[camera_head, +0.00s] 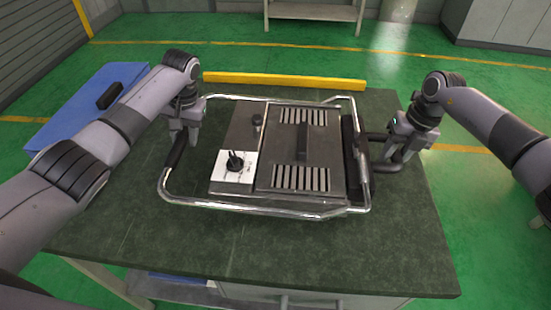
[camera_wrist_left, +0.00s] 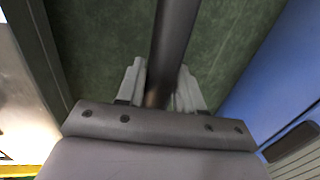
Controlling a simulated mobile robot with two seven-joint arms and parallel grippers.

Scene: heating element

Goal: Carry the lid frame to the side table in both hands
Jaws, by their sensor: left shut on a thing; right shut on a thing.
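The lid frame (camera_head: 215,205) is a shiny metal tube frame with dark grips at both ends. It surrounds a grey slotted heating unit (camera_head: 300,150) over the dark green table. Whether it touches the table is unclear. My left gripper (camera_head: 181,140) is shut on the frame's left grip (camera_head: 174,158). In the left wrist view that dark bar (camera_wrist_left: 173,40) runs between the fingers of the left gripper (camera_wrist_left: 163,92). My right gripper (camera_head: 374,150) is shut on the frame's right end; its exact contact is partly hidden. A low grey table (camera_head: 315,12) stands at the back; I cannot tell whether it is the side table.
The dark green tabletop (camera_head: 300,255) is clear in front. A yellow bar (camera_head: 285,81) lies along its back edge. A blue box or surface (camera_head: 75,115) with a black handle is at the left. Green floor (camera_head: 470,85) is open at the back right.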

